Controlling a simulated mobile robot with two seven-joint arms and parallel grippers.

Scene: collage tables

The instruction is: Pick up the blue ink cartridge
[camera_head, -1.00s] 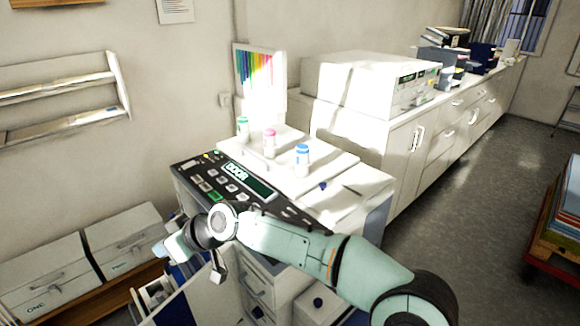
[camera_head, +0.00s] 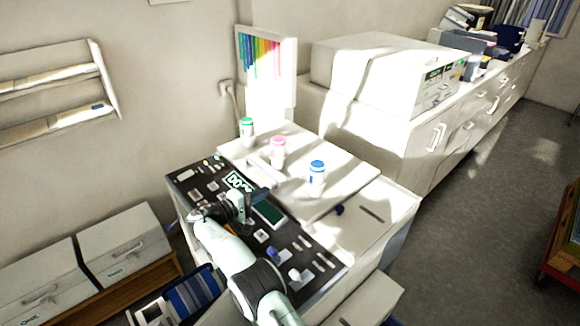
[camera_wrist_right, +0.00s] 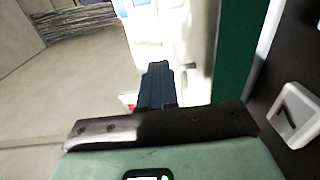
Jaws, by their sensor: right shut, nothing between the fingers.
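The blue ink cartridge (camera_head: 317,176) is a small white bottle with a blue cap. It stands upright on the raised white top (camera_head: 345,190) of the machine, the rightmost of three bottles. My right gripper (camera_head: 260,194) is over the dark control panel, left of and nearer than the blue cartridge and apart from it. In the right wrist view its dark fingers (camera_wrist_right: 157,85) are together with nothing between them. I cannot make out the blue cartridge clearly in that view. My left gripper is not in view.
A pink-capped bottle (camera_head: 278,150) and a green-capped bottle (camera_head: 247,130) stand left of the blue one. The control panel (camera_head: 215,180) has raised buttons and a display. A colour chart (camera_head: 264,58) stands behind. A white box-shaped machine (camera_head: 375,75) sits on the counter.

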